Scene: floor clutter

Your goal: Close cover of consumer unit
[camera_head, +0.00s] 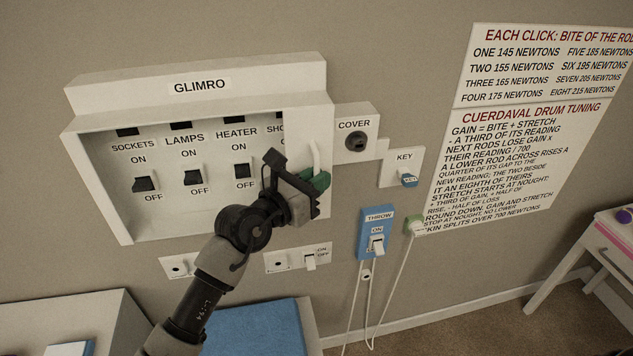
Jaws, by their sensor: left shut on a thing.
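The consumer unit (100,190), a white wall box labelled GLIMRO, hangs in the upper left. Its row of black switches shows behind an open front. A flat white cover panel (302,128) stands across the unit's right end and cuts off the label starting "SHO". The switches for sockets, lamps and heater are uncovered. My left gripper (309,193) is at the panel, shut on its white upright handle (316,157); a green part shows at the jaws. The gripper hides the handle's lower end and the panel's lower left. My right gripper is not in view.
Right of the unit are a COVER lock (357,141), a KEY holder (403,168) and a blue THROW switch (376,232) with hanging cords. Small sockets (178,267) sit below. Posters (525,150) fill the right wall. A blue-topped thing (255,328) stands below my arm.

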